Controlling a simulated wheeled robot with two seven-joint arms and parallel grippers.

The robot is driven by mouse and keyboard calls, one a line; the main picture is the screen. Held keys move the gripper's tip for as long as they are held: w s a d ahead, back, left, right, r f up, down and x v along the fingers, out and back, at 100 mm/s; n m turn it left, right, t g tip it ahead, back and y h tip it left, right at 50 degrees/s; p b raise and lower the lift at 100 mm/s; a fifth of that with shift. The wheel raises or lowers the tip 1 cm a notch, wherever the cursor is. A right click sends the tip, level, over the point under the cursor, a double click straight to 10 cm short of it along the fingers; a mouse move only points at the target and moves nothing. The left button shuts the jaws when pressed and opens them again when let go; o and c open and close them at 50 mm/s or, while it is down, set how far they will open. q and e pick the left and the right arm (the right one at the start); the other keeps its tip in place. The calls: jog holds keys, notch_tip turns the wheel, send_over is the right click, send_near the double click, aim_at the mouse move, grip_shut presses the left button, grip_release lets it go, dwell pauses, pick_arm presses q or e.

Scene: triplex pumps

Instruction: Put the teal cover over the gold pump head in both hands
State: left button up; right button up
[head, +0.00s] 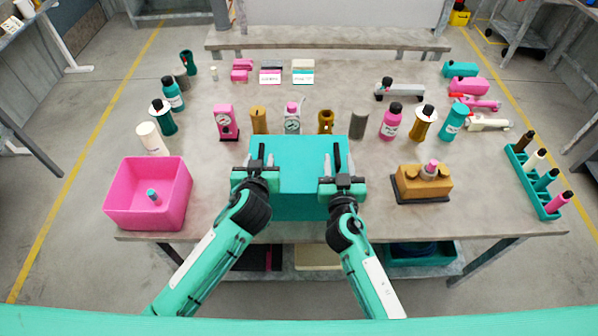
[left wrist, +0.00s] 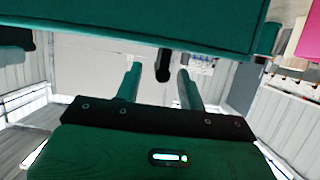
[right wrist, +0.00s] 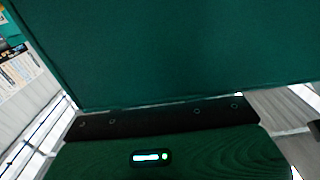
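The teal cover (head: 306,150) is a large box at the front middle of the table, between my arms. I cannot tell whether it rests on the table. The gold pump head (head: 424,182) stands uncovered to its right on a dark base. My left gripper (head: 265,157) is at the cover's left part; in the left wrist view its fingers (left wrist: 158,85) stand apart with a dark peg between them, close to the cover's wall. My right gripper (head: 333,160) is at the cover's right part; in the right wrist view the cover (right wrist: 170,55) hides its fingers. Any grip is unclear.
A pink bin (head: 120,213) stands at the front left. A teal rack (head: 527,180) with several bottles is at the far right. A row of bottles, gauges and gold parts stands just behind the cover. Bare table lies around the pump head.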

aim_at(261, 154)
pick_arm(q)
jog(key=shift+x, duration=1.7)
pick_arm(e)
jog(key=shift+w, duration=1.7)
pick_arm(q)
grip_shut()
pick_arm(e)
grip_shut()
pick_arm(q)
jog(key=shift+r, duration=0.1)
